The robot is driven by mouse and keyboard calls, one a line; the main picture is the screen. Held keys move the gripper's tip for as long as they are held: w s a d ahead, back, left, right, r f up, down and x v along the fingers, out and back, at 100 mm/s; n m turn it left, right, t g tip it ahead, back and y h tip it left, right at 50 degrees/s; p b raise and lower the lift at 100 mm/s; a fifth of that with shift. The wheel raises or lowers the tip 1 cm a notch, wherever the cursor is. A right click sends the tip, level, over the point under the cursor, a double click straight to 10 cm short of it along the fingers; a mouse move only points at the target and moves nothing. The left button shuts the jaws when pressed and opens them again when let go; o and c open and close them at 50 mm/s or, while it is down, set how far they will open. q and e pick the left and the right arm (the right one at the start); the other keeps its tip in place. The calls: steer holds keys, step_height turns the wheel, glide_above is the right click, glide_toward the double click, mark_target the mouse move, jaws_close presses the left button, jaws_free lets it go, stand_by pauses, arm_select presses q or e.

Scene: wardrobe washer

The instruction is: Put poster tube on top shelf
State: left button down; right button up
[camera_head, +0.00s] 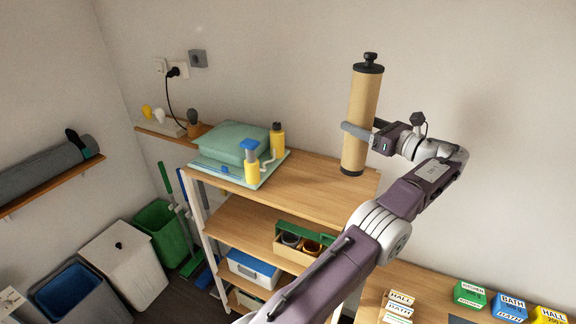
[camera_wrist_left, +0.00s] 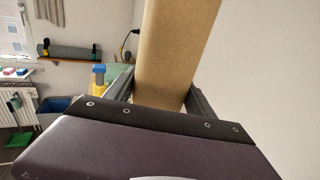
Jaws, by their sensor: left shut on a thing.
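The poster tube (camera_head: 361,115) is a brown cardboard cylinder with black end caps and a black knob on top. My left gripper (camera_head: 360,131) is shut around the middle of the tube and holds it nearly upright. The tube's lower end appears over the right end of the top shelf (camera_head: 311,183); I cannot tell whether it touches the board. In the left wrist view, the tube (camera_wrist_left: 175,50) stands between the two fingers (camera_wrist_left: 158,92), its ends out of view. My right gripper is not in view.
A folded green stack (camera_head: 232,148) and yellow bottles (camera_head: 277,139) occupy the left of the top shelf; its middle and right are bare. A lower shelf holds a green-and-tan caddy (camera_head: 300,243). Labelled boxes (camera_head: 470,293) stand on a table at right. Bins (camera_head: 122,257) stand left.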

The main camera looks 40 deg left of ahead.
arm_select(q)
steer(key=s+a+f+b, duration=0.2)
steer(key=s+a+f, duration=0.4)
steer(key=a+f, duration=0.3)
steer(key=shift+s+f, duration=0.35)
steer(key=shift+f, duration=0.5)
steer(key=shift+d+f, duration=0.1)
steer(key=shift+c, duration=1.6)
jaws_free()
steer(key=shift+s, duration=0.1)
